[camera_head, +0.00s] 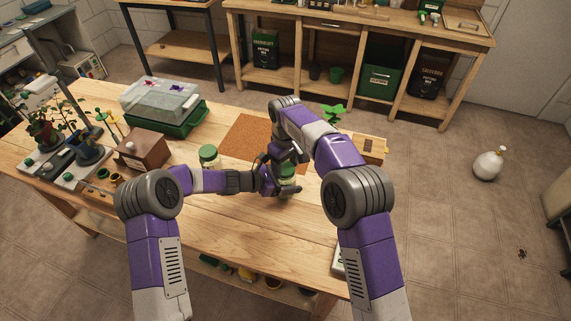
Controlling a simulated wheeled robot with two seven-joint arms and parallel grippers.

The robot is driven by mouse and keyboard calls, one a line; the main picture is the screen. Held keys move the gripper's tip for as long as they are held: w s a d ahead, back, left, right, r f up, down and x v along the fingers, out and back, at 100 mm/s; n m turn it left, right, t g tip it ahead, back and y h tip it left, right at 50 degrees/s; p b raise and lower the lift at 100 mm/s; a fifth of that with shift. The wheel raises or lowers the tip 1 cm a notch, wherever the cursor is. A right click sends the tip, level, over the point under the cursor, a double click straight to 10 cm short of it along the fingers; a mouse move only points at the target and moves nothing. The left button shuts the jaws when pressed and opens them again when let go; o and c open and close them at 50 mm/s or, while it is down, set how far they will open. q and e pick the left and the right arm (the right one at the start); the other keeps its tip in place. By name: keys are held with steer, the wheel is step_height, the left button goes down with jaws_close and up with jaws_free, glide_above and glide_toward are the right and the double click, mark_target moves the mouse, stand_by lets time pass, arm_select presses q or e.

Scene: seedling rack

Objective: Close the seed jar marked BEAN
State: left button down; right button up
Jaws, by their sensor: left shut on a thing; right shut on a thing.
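A small jar (288,181) with green parts stands near the middle of the wooden table, largely hidden by my grippers. Any marking on it is too small to read. My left gripper (283,189) comes in from the left, low down, and is shut on the jar's body. My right gripper (287,166) points down from above and is shut at the jar's top, on what seems to be its lid. Whether the lid is seated cannot be told. A second jar (209,157) with a green lid stands to the left, its marking also unreadable.
A brown cork mat (247,139) lies behind the grippers. A wooden box (143,149), a green propagator with a clear cover (163,105) and potted seedlings (43,132) fill the left. A small wooden box (370,148) and a leafy plant (333,113) are at right. The front table is clear.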

steer(key=o, duration=1)
steer(key=shift+r, duration=2.3)
steer(key=shift+c, duration=0.4)
steer(key=n, duration=0.4)
steer(key=shift+r+n, duration=0.35)
steer(key=shift+n, duration=0.05)
steer(key=n, duration=0.2)
steer(key=r+n, duration=0.1)
steer(key=n, duration=0.2)
steer(key=shift+w, duration=0.1)
steer(key=n, duration=0.5)
steer(key=shift+r, duration=0.4)
steer(key=n, duration=0.4)
steer(key=shift+r+n, duration=0.35)
steer(key=shift+n, duration=0.05)
